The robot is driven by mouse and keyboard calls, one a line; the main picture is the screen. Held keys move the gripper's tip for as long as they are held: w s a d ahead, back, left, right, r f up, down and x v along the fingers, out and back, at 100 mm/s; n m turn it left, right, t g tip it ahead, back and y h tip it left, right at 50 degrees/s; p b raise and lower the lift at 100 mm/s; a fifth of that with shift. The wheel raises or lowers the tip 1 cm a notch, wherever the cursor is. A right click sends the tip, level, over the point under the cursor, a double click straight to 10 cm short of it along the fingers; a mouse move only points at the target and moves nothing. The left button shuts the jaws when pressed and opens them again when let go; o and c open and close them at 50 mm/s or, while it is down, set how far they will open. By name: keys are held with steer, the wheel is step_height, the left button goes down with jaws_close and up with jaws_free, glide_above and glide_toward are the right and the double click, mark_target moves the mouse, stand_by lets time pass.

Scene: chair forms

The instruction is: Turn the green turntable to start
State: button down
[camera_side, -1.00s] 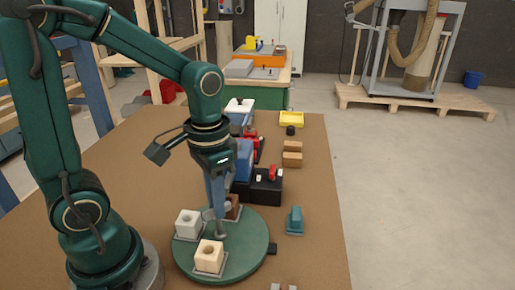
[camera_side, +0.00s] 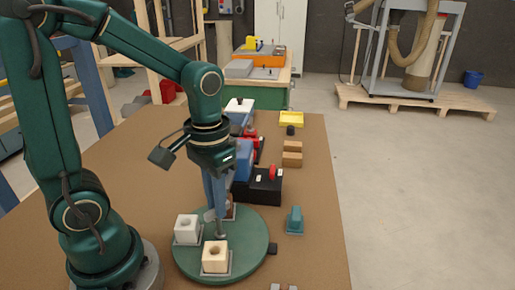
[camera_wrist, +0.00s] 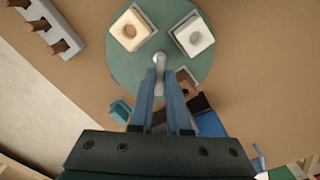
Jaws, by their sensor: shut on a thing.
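The green turntable (camera_side: 255,262) is a round disc on the brown table, beside the base of my arm. It carries a white block (camera_side: 187,229) at its left, a pale wooden block (camera_side: 215,257) at its front, and a brown block (camera_wrist: 187,82) partly hidden behind my fingers. Each pale block has a round hole on top. My gripper (camera_wrist: 159,72) points down over the turntable and is shut on a grey peg (camera_wrist: 158,59) near the disc's middle.
A teal piece (camera_side: 295,220) stands right of the turntable. Behind are a black box (camera_side: 266,189) with red and white parts, brown blocks (camera_side: 292,153) and a yellow tray (camera_side: 291,119). A grey rack with brown pegs (camera_wrist: 50,30) shows in the wrist view.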

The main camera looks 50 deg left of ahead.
steer(key=shift+r+n, duration=0.1)
steer(key=shift+n, duration=8)
steer(key=c, duration=0.9)
jaws_free()
steer(key=shift+r, duration=2.55)
